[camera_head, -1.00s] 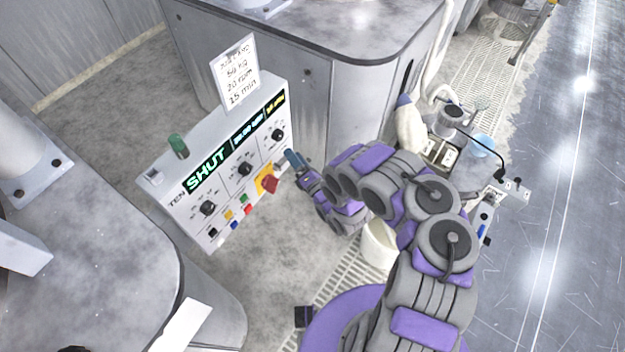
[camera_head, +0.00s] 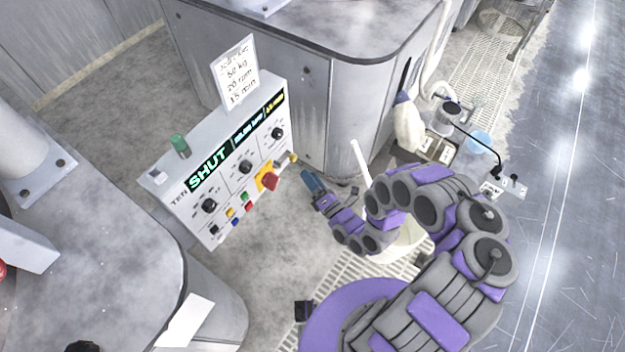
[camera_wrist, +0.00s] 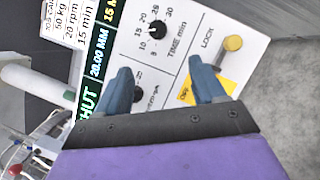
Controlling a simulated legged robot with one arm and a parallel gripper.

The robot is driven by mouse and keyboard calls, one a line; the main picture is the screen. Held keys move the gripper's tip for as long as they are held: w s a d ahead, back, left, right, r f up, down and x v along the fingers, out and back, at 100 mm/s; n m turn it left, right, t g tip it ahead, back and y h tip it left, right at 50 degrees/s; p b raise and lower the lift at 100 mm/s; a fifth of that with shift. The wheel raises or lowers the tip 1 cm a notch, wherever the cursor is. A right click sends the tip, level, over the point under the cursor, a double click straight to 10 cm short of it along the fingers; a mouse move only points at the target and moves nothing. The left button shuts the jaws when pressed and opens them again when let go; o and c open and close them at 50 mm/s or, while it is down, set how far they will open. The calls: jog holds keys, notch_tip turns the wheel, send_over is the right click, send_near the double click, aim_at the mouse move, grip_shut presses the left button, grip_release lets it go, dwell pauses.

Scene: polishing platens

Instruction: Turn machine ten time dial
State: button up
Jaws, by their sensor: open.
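The control panel (camera_head: 225,205) marked TEN stands left of my gripper, with a row of black dials and a display reading SHUT. Its time dial (camera_head: 277,133) is the rightmost and uppermost black knob. In the wrist view the time dial (camera_wrist: 157,30) is labelled TIME min, with its scale around it. My gripper (camera_head: 308,178) is open and empty, right of and apart from the panel. In the wrist view my gripper (camera_wrist: 161,68) has its blue fingers spread, with the time dial showing just beyond the gap between them. A lower dial (camera_wrist: 137,94) is partly hidden by the left finger.
A red switch on a yellow plate (camera_head: 266,179) and a brass lock knob (camera_head: 292,158) are on the panel. A white card (camera_head: 235,73) stands on its top. Grey machine bodies (camera_head: 330,110) stand behind and at left. Bare floor (camera_head: 270,240) lies before the panel.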

jog(key=shift+s+d, duration=0.1)
jog(key=shift+s, duration=0.2)
jog(key=m+g+y+p, duration=0.3)
jog(key=m+g, duration=0.3)
jog(key=m, duration=0.6)
send_near(281, 135)
jog(key=b+x, duration=0.3)
jog(key=x, duration=0.6)
jog(key=shift+c, duration=0.2)
